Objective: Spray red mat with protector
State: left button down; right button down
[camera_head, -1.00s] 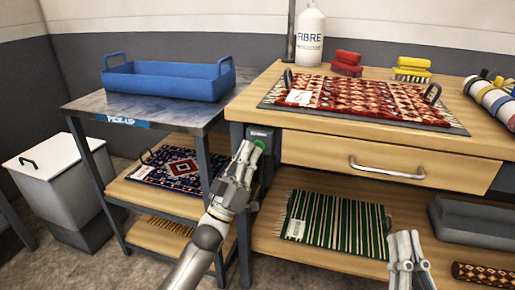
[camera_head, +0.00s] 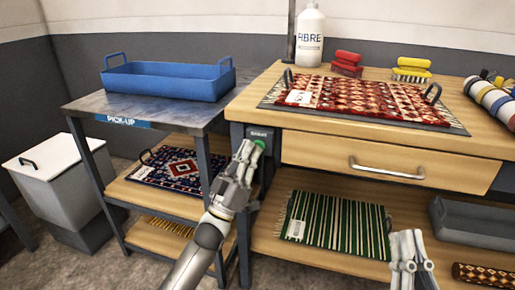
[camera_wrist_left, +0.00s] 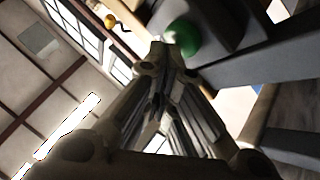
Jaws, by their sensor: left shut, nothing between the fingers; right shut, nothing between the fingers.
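The red mat (camera_head: 375,100) lies flat on a dark tray with two black handles on top of the wooden bench, a white tag on its left part. A white bottle labelled FIBRE (camera_head: 310,38) stands upright behind it. My left gripper (camera_head: 247,150) is shut and empty, its tips at a grey box with a green button (camera_head: 260,144) on the bench's left leg. The green button also shows just beyond the fingertips in the left wrist view (camera_wrist_left: 183,38); I cannot tell if they touch. My right gripper (camera_head: 406,240) is shut and empty before the lower shelf.
Red brushes (camera_head: 347,62) and yellow brushes (camera_head: 412,68) sit at the bench's back; rolled mats (camera_head: 492,98) lie right. A blue tray (camera_head: 168,80) stands on the PICK-UP table. A green striped mat (camera_head: 337,220) and grey bin (camera_head: 475,220) are below. A closed drawer (camera_head: 390,165) fronts the bench.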

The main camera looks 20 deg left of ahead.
pick_arm(q)
jog(key=shift+w, duration=0.35)
pick_arm(e)
jog(key=shift+s+r+t, duration=0.35)
jog(key=shift+r+t, duration=0.05)
jog(key=shift+r, duration=0.1)
jog(key=shift+f, duration=0.1)
dwell(1.6)
pick_arm(q)
jog(key=shift+s+p, duration=0.55)
jog(key=shift+s, duration=0.45)
pick_arm(e)
jog(key=shift+w+f+g+h, duration=0.15)
jog(key=shift+w+f+g, duration=0.35)
jog(key=shift+f, duration=0.3)
jog(key=shift+w+f+g+h, duration=0.2)
jog(key=shift+w+f+g, duration=0.25)
jog(key=shift+f+g, duration=0.3)
jog(key=shift+w+f+g+h, duration=0.15)
jog(key=shift+w+f+g, duration=0.3)
jog(key=shift+f, duration=0.45)
